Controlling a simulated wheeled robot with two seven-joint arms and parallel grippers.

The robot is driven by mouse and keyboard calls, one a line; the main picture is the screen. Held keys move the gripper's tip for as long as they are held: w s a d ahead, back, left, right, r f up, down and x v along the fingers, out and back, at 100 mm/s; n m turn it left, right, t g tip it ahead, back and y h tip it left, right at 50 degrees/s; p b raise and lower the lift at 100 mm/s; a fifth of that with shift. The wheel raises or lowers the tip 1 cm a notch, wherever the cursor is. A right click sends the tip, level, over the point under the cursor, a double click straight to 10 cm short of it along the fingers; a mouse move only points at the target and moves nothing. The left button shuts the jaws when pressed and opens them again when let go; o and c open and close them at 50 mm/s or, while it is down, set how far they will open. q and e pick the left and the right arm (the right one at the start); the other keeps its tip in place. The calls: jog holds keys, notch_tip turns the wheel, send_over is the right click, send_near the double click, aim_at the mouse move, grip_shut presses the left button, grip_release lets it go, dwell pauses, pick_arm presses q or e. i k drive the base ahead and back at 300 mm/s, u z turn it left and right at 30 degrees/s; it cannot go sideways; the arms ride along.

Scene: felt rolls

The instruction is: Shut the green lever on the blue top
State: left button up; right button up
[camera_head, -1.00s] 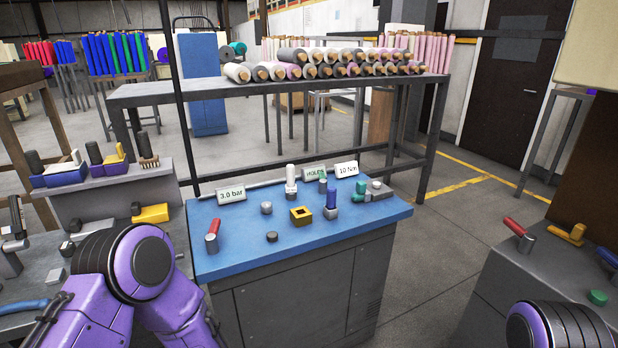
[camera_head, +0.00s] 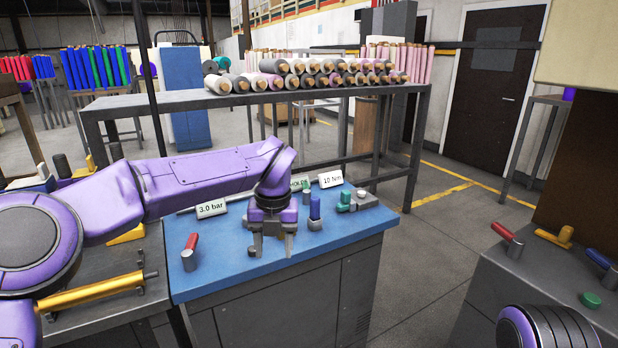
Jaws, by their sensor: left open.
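The blue top (camera_head: 345,232) is a bench top in the middle. A small green lever (camera_head: 345,198) stands near its back right, beside a grey block with a round knob (camera_head: 364,196). A second green-tipped piece (camera_head: 306,187) stands further left, partly hidden behind a blue-handled lever (camera_head: 315,208). My left gripper (camera_head: 272,244) points down over the middle of the blue top, left of and nearer than the green lever. It is open and nothing shows between its fingers. My right gripper is out of view.
A red-handled lever (camera_head: 190,250) stands at the blue top's left. Label plates (camera_head: 211,209) line its back edge. My left arm hides other fittings. A grey bench (camera_head: 520,290) with more levers is at the right. The blue top's front right is clear.

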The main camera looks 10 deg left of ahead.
aim_at(306, 193)
jog(key=i, duration=1.55)
jog(key=u, duration=0.05)
